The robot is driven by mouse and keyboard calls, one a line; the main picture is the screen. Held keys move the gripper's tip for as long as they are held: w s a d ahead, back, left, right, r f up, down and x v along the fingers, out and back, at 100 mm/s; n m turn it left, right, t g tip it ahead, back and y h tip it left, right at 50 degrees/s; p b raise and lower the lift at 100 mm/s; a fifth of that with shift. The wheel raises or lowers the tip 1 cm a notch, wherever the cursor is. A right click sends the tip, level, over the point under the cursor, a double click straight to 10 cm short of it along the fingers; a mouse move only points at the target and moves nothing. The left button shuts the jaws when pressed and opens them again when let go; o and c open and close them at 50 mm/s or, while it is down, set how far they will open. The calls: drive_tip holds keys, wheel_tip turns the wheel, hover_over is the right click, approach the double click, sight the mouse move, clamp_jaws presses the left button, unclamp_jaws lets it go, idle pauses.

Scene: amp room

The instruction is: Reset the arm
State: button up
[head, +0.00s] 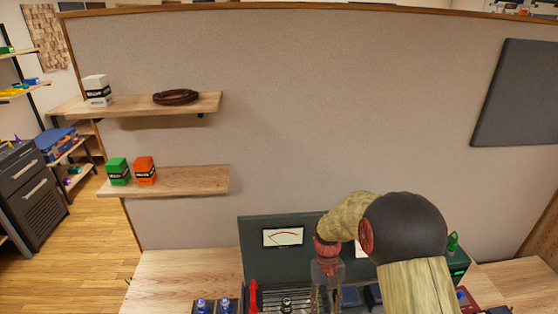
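My arm comes up from the bottom right of the head view and bends at a large dark joint. Its forearm reaches left and its end points down over the bench. My gripper (327,290) is at the bottom of the view, in front of the dark green panel (252,235). Its fingertips are too small and too near the frame's lower edge to tell whether they are open, shut or holding something.
The wooden bench (180,275) has bare room at the left. Blue-topped items (213,305) and a red item (254,297) stand near my gripper. Upper (205,103) and lower (205,180) wall shelves hold small boxes and a brown coil (176,97). A dark panel (515,95) hangs right.

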drive_tip(key=s+r+t+b, duration=0.6)
drive_tip(key=s+r+t, duration=0.4)
drive_tip(key=s+r, duration=0.9)
wheel_tip(320, 180, up, 4)
drive_tip(key=shift+r, duration=0.15)
idle(0.3)
